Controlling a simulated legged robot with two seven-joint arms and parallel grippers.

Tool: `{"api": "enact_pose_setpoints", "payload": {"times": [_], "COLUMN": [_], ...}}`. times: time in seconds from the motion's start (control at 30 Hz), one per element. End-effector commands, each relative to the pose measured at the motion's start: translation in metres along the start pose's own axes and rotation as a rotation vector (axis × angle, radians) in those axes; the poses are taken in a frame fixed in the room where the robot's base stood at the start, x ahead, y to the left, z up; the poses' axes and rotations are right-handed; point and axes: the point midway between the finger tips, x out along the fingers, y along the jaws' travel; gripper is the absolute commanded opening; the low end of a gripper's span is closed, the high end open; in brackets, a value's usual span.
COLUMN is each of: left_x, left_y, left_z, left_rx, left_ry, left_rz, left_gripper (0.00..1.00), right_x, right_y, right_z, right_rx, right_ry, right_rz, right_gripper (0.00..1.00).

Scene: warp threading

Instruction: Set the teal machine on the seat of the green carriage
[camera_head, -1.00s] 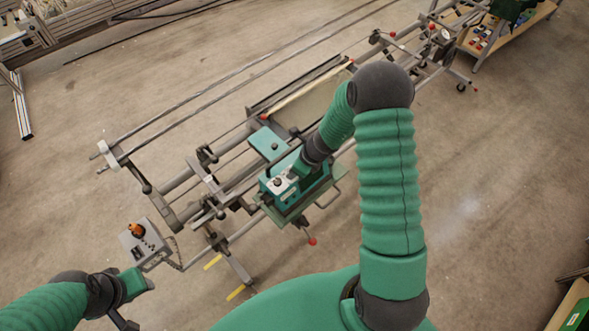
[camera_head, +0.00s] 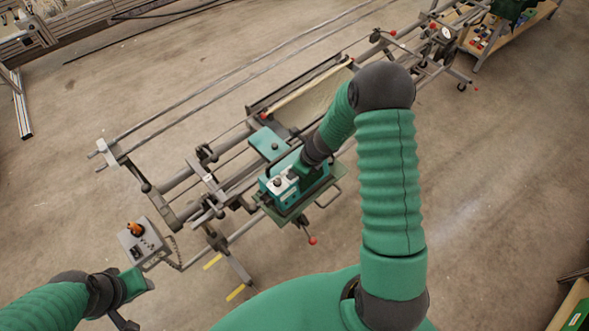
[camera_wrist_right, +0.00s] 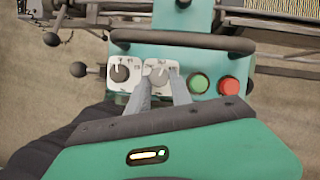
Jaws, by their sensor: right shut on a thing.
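The teal machine (camera_head: 282,188) is a box with a pale control panel, at the middle of the head view. It appears upright on or just over the green carriage (camera_head: 328,187), whose seat edge shows around it; contact cannot be told. My right gripper (camera_head: 298,172) is at the machine, shut on it. In the right wrist view, the gripper's grey fingers (camera_wrist_right: 162,90) are in front of the machine's knobs, green and red buttons and dark handle bar (camera_wrist_right: 180,42). My left gripper (camera_head: 124,322) is partly cut off at the lower left.
A metal frame with long rails (camera_head: 240,75) runs diagonally under the carriage. A grey control box with an orange knob (camera_head: 138,238) stands at lower left. A wooden table (camera_head: 500,42) with small parts is at upper right. Open floor lies to the right.

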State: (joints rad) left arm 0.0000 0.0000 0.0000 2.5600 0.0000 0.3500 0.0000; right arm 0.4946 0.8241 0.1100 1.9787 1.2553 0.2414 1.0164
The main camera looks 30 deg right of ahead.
Motion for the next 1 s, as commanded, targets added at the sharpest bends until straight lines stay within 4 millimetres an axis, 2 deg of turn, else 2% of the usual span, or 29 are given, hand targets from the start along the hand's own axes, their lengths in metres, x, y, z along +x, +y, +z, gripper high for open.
{"api": "enact_pose_setpoints", "payload": {"times": [1.0], "left_x": [0.0058], "left_y": [0.0000], "left_z": [0.0014], "left_rx": [0.000], "left_ry": [0.000], "left_rz": [0.000], "left_gripper": [0.36], "right_x": [0.0040], "right_y": [-0.0009], "right_z": [-0.0003], "right_rx": [0.002], "right_ry": [-0.004], "right_rz": [-0.004], "right_gripper": [0.00]}}
